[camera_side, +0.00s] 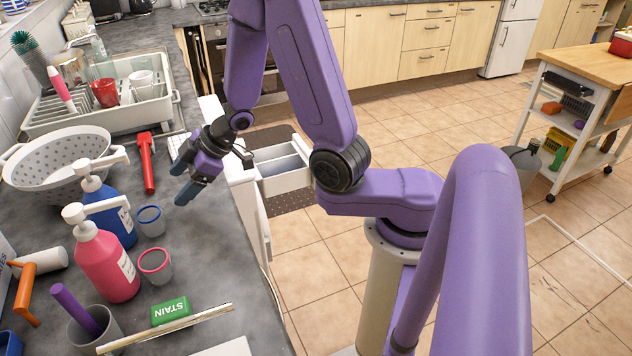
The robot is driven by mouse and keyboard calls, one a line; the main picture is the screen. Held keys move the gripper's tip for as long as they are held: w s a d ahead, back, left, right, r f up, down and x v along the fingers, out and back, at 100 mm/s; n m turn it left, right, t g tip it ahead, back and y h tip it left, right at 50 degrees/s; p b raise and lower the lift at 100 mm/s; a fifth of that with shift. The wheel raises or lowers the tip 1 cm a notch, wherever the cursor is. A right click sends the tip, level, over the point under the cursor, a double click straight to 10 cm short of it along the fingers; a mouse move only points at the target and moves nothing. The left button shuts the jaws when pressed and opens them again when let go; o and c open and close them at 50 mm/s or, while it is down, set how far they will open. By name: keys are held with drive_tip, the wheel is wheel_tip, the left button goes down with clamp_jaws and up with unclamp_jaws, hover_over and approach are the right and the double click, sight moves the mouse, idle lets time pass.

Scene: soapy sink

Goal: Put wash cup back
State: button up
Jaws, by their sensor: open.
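Two small grey cups stand upright on the dark counter (205,265). The cup with a blue rim (150,222) is beside the blue pump bottle (108,215). The cup with a red rim (155,267) is beside the pink pump bottle (105,265). I cannot tell which of them is the wash cup. My gripper (181,182) is open and empty above the counter near its right edge, up and to the right of the blue-rimmed cup and apart from it.
A red-handled tool (147,163) and a grey colander (62,166) lie beyond the cups. A white dish rack (150,113) holds cups and glasses. Counter right of the cups is clear.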

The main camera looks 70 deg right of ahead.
drive_tip(key=shift+w+a+r+h, duration=0.1)
drive_tip(key=shift+r+h, duration=0.35)
drive_tip(key=shift+h, duration=0.05)
drive_tip(key=s+r+n+g+h, duration=0.1)
drive_tip(key=s+r+g, duration=0.2)
drive_tip(key=s, duration=1.2)
drive_tip(key=s+d+r+n+g+h, duration=0.1)
drive_tip(key=s+r+n+g, duration=0.1)
drive_tip(key=s, duration=1.3)
drive_tip(key=shift+r+g+h, duration=0.4)
drive_tip(key=shift+r+g, duration=0.3)
drive_tip(key=shift+g, duration=0.5)
drive_tip(key=shift+w, duration=0.1)
